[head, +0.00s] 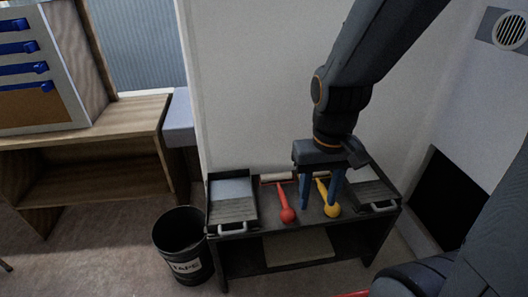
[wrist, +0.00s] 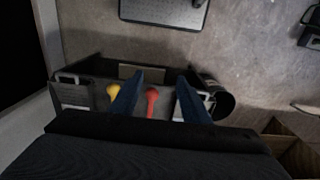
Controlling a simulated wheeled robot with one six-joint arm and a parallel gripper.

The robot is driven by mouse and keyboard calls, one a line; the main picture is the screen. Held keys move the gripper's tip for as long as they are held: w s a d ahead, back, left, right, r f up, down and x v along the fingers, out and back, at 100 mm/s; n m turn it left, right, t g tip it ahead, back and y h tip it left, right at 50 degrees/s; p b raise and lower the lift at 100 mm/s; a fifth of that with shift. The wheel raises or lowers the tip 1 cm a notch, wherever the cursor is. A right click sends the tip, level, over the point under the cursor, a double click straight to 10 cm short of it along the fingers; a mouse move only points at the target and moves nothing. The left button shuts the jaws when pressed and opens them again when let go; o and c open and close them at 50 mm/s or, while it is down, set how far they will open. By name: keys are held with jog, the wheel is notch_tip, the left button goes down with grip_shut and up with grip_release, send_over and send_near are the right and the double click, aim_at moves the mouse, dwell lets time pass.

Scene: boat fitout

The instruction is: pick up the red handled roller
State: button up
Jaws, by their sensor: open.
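The red handled roller (head: 286,213) lies on a low dark bench, its pale sleeve towards the wall and its red handle towards the front. In the wrist view its red handle (wrist: 152,100) shows between the two blue fingers. A yellow handled roller (head: 332,209) lies to its right. My gripper (head: 319,205) is open and empty, pointing down. In the head view its fingers overlap the space between the red and yellow handles; the exact height above the bench is hard to tell. In the wrist view the yellow handle (wrist: 113,91) is left of the left finger.
Paint trays stand at the left (head: 232,203) and right (head: 372,194) ends of the bench (head: 262,229). A black bin (head: 182,245) stands on the floor left of it. A pale wall (head: 255,100) rises behind. A wooden shelf unit (head: 90,135) is at far left.

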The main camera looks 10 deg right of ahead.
jog(key=w+f+t+b, duration=0.2)
jog(key=w+f+b, duration=0.2)
jog(key=w+f, duration=0.9)
jog(key=t+b, duration=0.2)
jog(key=b, duration=0.3)
send_near(282, 192)
jog(key=f, duration=0.2)
jog(key=shift+w+a+f, duration=0.15)
jog(key=shift+a+f, duration=0.15)
jog(key=shift+f, duration=0.1)
jog(key=shift+w+d+x, duration=0.1)
jog(key=shift+w+x, duration=0.05)
jog(key=shift+x, duration=1.15)
jog(key=shift+w+d+x, duration=0.1)
jog(key=shift+w+x, duration=0.05)
jog(key=shift+x, duration=1.1)
jog(key=shift+w+d+x, duration=0.1)
jog(key=shift+w+x, duration=0.05)
jog(key=shift+x, duration=1.15)
jog(key=shift+r, duration=0.15)
jog(key=shift+t, duration=0.3)
grip_shut()
